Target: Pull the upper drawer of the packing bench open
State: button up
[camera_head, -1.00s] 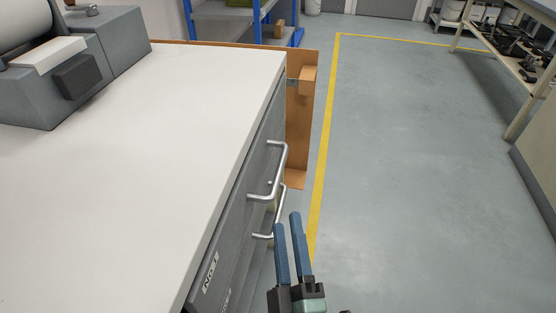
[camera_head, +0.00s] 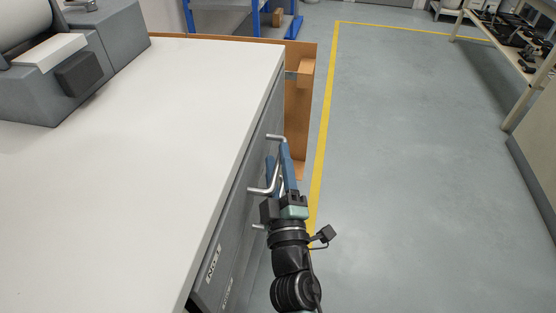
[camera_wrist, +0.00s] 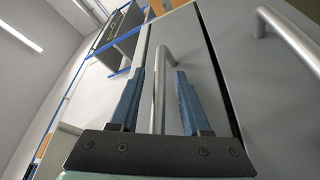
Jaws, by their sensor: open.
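The packing bench (camera_head: 150,110) has a white top and a grey front with two bar handles, one above the other. The upper drawer (camera_head: 238,205) looks shut. Its silver handle (camera_head: 265,191) is partly hidden by my gripper in the head view. My gripper (camera_head: 277,158) has blue fingers and is open at the handle. In the wrist view, the upper handle (camera_wrist: 160,90) runs between the two fingers (camera_wrist: 157,95), with a gap visible on each side. The lower handle (camera_wrist: 292,38) shows at the upper right of the wrist view, outside the fingers.
A grey machine with a roll (camera_head: 75,60) stands on the bench at the left. A brown board (camera_head: 300,100) stands behind the bench's far end. The grey floor (camera_head: 400,180) right of the bench is clear, with a shelf rack (camera_head: 520,50) further right.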

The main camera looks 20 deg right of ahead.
grip_shut()
dwell(1.4)
